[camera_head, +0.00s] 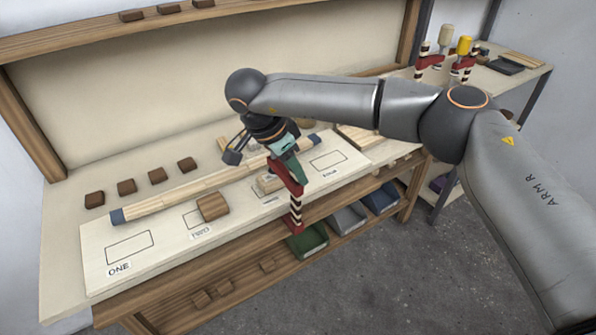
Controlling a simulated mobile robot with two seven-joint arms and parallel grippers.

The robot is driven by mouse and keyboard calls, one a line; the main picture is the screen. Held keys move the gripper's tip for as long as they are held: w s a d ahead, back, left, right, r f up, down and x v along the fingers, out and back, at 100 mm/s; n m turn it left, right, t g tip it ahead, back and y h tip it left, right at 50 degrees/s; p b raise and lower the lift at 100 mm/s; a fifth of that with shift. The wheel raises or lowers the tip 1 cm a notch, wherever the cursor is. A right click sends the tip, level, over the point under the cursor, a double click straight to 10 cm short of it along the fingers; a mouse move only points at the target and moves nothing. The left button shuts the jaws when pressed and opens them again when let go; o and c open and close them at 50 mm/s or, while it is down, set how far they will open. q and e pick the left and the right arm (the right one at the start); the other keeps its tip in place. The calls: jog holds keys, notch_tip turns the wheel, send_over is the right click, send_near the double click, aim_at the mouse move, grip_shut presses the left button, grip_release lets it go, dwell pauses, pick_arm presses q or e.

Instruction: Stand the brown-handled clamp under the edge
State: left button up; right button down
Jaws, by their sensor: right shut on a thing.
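A red clamp (295,206) with a dark-and-light striped bar hangs upright in my right gripper (284,151), at the front edge of the bench. Its upper red part is just below my fingers and its lower red end is below the level of the white board (165,238). I cannot tell whether it touches the edge. Its handle is hidden or hard to make out at my gripper, so its brown colour does not show. My right gripper is shut on this clamp. My left gripper is out of view.
The board has labelled outlines, a long pale wood strip (180,192) and a brown block (213,207). Small dark blocks (157,176) line the back. Green (307,240), grey and blue bins sit below. Other red clamps (462,62) stand on the right-hand shelf.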

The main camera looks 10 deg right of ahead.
jog(key=shift+w+a, duration=0.3)
jog(key=shift+w, duration=0.5)
jog(key=shift+r, duration=0.1)
jog(key=shift+c, duration=2.2)
grip_release()
